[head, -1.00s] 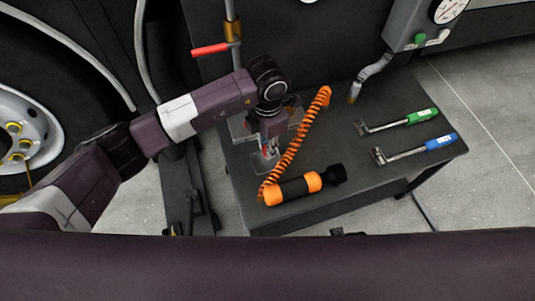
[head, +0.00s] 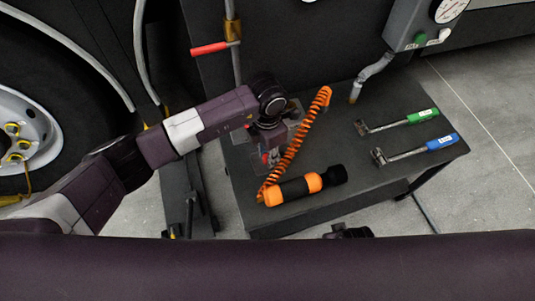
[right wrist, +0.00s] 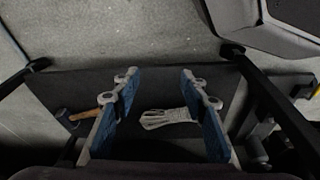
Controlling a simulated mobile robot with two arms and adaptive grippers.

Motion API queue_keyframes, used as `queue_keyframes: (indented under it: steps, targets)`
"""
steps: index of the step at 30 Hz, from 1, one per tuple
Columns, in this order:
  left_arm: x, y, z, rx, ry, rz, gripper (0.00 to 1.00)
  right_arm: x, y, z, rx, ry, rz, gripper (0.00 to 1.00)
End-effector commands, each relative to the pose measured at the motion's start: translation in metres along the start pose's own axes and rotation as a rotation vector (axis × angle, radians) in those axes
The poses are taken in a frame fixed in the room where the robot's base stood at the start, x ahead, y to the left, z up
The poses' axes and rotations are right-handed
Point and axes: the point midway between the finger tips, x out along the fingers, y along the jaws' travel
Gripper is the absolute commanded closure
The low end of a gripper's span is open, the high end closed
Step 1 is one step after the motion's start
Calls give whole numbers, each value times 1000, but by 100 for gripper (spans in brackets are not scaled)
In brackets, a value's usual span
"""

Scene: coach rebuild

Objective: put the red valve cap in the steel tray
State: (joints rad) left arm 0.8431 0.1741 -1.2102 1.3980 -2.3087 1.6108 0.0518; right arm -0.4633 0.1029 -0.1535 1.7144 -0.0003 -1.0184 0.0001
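My left gripper (head: 270,150) is over the left part of the dark bench, seen from above with its fingers mostly hidden by its own wrist. A small red spot, which looks like the red valve cap (head: 265,157), shows at its fingertips; I cannot tell whether it is gripped. Grey metal that looks like the steel tray (head: 239,131) shows beside and under this gripper, mostly covered. My right gripper (right wrist: 160,100) has its blue-padded fingers spread apart, with nothing between them, above a dark surface.
An orange coiled hose (head: 291,143) runs close to the left gripper's right side. An orange-black flashlight (head: 295,189) lies in front. Green-handled (head: 420,116) and blue-handled (head: 440,142) tools lie right. A hammer (right wrist: 78,114) and pale rope bundle (right wrist: 168,117) lie below the right gripper.

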Motion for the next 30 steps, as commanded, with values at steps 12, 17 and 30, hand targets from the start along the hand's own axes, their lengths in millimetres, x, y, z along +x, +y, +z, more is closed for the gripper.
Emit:
queue_keyframes:
  steps: [12,17,30]
  targets:
    - [-12,1,1,1,-3,2,76,8,1,8,-1,-10,1,60]
    - [-47,2,1,1,-4,5,76,20,0,20,-3,-21,-1,60]
    - [-119,1,0,-1,-1,2,76,38,-2,36,-5,-31,-3,60]
